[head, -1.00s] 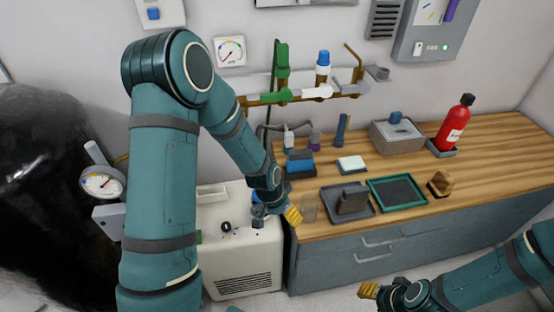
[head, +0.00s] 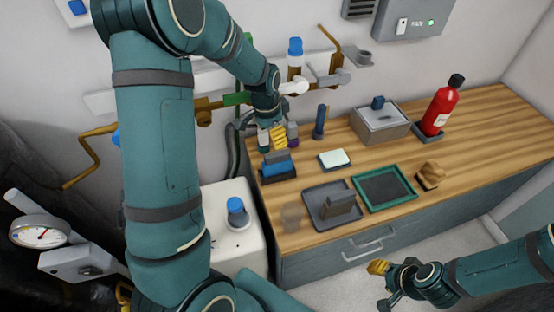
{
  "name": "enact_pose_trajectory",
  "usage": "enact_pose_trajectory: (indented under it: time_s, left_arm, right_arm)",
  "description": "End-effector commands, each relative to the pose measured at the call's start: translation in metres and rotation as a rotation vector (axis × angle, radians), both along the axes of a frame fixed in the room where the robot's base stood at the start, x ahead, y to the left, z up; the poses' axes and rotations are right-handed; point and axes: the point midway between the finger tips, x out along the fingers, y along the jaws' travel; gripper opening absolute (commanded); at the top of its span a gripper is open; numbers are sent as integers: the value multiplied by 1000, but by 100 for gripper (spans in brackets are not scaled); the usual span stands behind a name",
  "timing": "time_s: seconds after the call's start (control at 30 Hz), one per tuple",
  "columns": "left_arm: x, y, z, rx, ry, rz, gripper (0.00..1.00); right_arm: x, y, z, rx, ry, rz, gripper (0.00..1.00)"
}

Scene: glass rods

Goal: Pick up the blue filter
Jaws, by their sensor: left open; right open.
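A blue-topped cylinder (head: 236,207) stands upright on the white machine at the left end of the counter. Another blue-capped cylinder (head: 295,52) with a pale body stands on the wall pipe. I cannot tell for certain which is the blue filter. My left gripper (head: 270,138) is open over the back left of the counter, among small bottles. My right gripper (head: 380,282) is open and empty, low in front of the counter.
On the wooden counter are a blue block in a dark holder (head: 278,168), a white block on a tray (head: 335,159), a dark tray (head: 318,201), a green-rimmed tray (head: 385,205), a grey box (head: 380,125) and a red extinguisher (head: 440,108). The counter's right side is mostly clear.

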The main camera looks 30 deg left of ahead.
Motion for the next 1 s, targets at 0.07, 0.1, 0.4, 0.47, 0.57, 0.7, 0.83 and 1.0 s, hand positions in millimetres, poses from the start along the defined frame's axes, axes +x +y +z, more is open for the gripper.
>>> enact_pose_trajectory:
  time_s: [0.07,0.1,0.4,0.47,0.57,0.7,0.83,1.0]
  left_arm:
    - [0,-1,-15,-1,6,1,68]
    - [1,-1,-23,-1,6,1,68]
    - [7,-4,-71,0,4,2,68]
    - [7,-5,-75,0,4,2,68]
    - [8,-5,-79,0,1,1,68]
    - [10,-7,-95,-1,5,-1,68]
    - [14,-8,-114,0,4,1,68]
    - [15,-9,-128,0,2,1,68]
  right_arm:
    - [0,0,-2,-1,1,-1,47]
    - [0,0,-3,-1,1,-1,47]
    - [0,0,-9,-2,1,0,47]
    - [0,0,-9,-2,1,0,47]
    - [-1,0,-9,-2,2,0,47]
    - [-1,0,-10,-1,3,1,47]
    - [-1,0,-12,-1,4,2,47]
    - [-2,1,-13,0,5,3,47]
